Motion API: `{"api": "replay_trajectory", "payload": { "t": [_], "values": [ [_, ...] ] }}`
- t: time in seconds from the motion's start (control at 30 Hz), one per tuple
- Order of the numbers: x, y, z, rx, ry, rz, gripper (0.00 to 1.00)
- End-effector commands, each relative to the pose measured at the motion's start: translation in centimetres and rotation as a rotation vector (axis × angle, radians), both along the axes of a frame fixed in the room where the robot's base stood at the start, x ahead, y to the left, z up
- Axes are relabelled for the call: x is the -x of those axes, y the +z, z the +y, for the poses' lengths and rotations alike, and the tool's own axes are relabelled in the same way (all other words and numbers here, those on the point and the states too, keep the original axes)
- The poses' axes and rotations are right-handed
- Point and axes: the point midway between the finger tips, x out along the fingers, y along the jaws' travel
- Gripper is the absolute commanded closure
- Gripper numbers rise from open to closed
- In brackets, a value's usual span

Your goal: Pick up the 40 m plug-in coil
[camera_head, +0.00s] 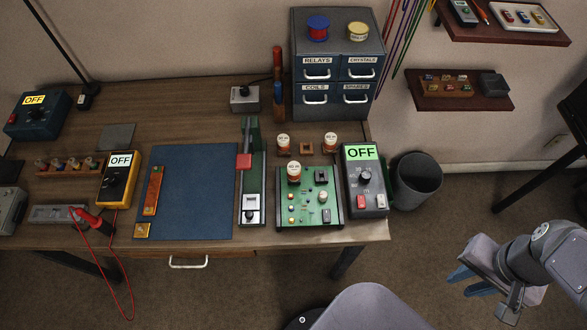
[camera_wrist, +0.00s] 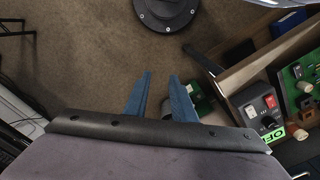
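Three plug-in coils with brown bodies and white labelled tops show in the head view. One coil (camera_head: 294,172) stands upright on the green circuit board (camera_head: 324,216). Two more stand behind the board, a left coil (camera_head: 283,144) and a right coil (camera_head: 330,142), with an empty brown socket (camera_head: 306,148) between them. The labels are too small for me to tell surely which reads 40 m. My gripper (camera_head: 463,282) is off the table at the lower right, far from the coils. In the wrist view its blue fingers (camera_wrist: 161,76) are apart with nothing between them.
A grey tuner box (camera_head: 365,182) reading OFF stands right of the board. A tall drawer cabinet (camera_head: 336,60) stands behind the coils. A bin (camera_head: 416,180) is on the floor beside the table. The blue mat (camera_head: 188,190) is mostly clear.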

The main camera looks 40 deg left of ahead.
Motion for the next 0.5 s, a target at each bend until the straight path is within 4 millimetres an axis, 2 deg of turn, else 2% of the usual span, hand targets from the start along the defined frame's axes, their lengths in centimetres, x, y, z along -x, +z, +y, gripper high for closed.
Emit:
{"api": "replay_trajectory", "payload": {
  "t": [0.03,0.07,0.13,0.17,0.5],
  "values": [
    [0.00,0.00,0.00,0.000,0.000,0.000,0.77],
    [0.00,0.00,0.00,0.000,0.000,0.000,0.72],
    [0.00,0.00,0.00,0.000,0.000,0.000,0.55],
    [0.00,0.00,0.00,0.000,0.000,0.000,0.52],
    [-0.24,-0.09,0.31,-0.002,0.010,-0.007,0.52]
  ]
}}
